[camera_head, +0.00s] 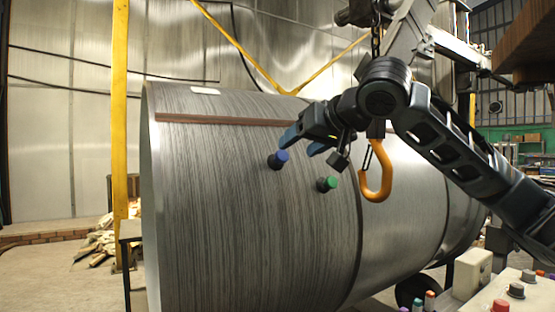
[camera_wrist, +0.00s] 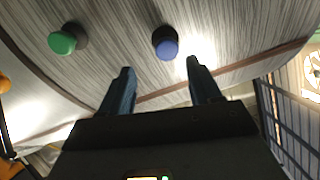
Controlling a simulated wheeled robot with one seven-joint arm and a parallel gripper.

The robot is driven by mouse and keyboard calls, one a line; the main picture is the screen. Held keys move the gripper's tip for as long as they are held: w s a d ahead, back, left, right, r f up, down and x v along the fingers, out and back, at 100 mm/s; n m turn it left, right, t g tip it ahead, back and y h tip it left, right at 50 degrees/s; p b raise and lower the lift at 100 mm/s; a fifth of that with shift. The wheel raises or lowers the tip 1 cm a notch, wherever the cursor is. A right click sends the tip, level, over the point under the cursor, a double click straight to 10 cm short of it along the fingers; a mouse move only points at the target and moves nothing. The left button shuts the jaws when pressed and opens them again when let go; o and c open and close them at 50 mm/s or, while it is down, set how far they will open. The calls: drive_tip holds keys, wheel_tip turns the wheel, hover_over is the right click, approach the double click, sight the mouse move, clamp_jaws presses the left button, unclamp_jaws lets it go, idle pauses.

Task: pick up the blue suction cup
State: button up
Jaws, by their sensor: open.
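The blue suction cup (camera_head: 279,159) is a small dark knob with a blue end, stuck on the side of the large metal cylinder (camera_head: 240,220). In the wrist view the blue suction cup (camera_wrist: 166,43) shows beyond my fingertips, roughly between them and apart from both. My gripper (camera_head: 303,142) is open and empty, just above and to the right of the blue cup in the head view. My gripper also shows in the wrist view (camera_wrist: 159,68), with its two blue fingers spread.
A green suction cup (camera_head: 327,184) sits on the cylinder, lower right of the blue one; it also shows in the wrist view (camera_wrist: 63,42). An orange hook (camera_head: 376,180) hangs close to my arm. A brown strip (camera_head: 225,120) runs along the cylinder.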

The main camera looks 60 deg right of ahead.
sight(286, 154)
drive_tip(key=shift+a+p+x, duration=0.15)
drive_tip(key=shift+p+x, duration=0.1)
drive_tip(key=shift+x, duration=1.15)
drive_tip(key=shift+a+p+x, duration=0.1)
drive_tip(key=shift+p+x, duration=0.1)
drive_tip(key=shift+x, duration=1.2)
drive_tip(key=shift+c, duration=0.2)
